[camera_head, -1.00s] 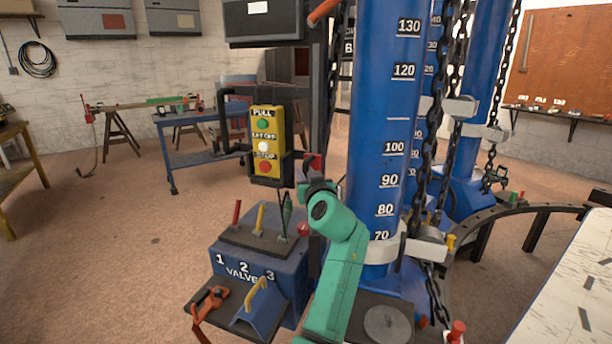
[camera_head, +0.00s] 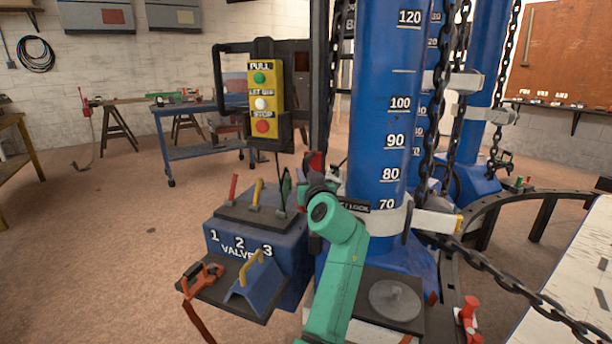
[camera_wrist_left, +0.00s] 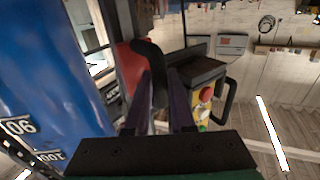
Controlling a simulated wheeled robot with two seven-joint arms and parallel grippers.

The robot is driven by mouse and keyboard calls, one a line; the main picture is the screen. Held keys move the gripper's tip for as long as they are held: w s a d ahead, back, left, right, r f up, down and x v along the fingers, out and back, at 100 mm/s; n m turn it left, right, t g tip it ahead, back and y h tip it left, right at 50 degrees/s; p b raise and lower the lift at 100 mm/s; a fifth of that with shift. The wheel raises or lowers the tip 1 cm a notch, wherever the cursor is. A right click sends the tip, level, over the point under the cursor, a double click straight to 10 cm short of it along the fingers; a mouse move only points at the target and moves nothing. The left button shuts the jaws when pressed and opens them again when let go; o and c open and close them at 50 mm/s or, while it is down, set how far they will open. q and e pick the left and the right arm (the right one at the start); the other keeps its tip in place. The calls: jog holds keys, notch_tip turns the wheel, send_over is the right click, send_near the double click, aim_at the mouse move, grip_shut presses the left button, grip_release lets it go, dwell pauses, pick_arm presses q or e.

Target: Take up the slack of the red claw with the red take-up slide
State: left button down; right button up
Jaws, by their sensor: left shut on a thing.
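My left gripper (camera_head: 315,188) is at the left side of the blue column (camera_head: 388,130), largely hidden behind my green wrist in the head view. In the left wrist view its two dark fingers (camera_wrist_left: 163,105) are closed around a black curved handle (camera_wrist_left: 148,52) beside a red part (camera_wrist_left: 129,68). This red part may be the red take-up slide; a red patch (camera_head: 316,162) also shows above the gripper in the head view. A dark chain (camera_head: 515,287) runs slanting from the column's collar (camera_head: 440,222) to the lower right. I cannot pick out the red claw for certain. My right gripper is not in view.
A yellow button panel (camera_head: 263,100) hangs close left of the column. Open floor lies to the left.

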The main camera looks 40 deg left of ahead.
pick_arm(q)
jog(key=shift+a+f, duration=0.1)
jog(key=shift+f, duration=1)
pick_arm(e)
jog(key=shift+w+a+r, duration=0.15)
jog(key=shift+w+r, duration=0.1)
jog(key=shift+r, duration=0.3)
pick_arm(q)
jog(key=c, duration=0.8)
grip_release()
jog(key=shift+o, duration=0.2)
jog(key=shift+a, duration=0.1)
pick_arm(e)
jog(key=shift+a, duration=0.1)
pick_arm(q)
jog(key=shift+w+r, duration=0.15)
jog(key=shift+r, duration=0.05)
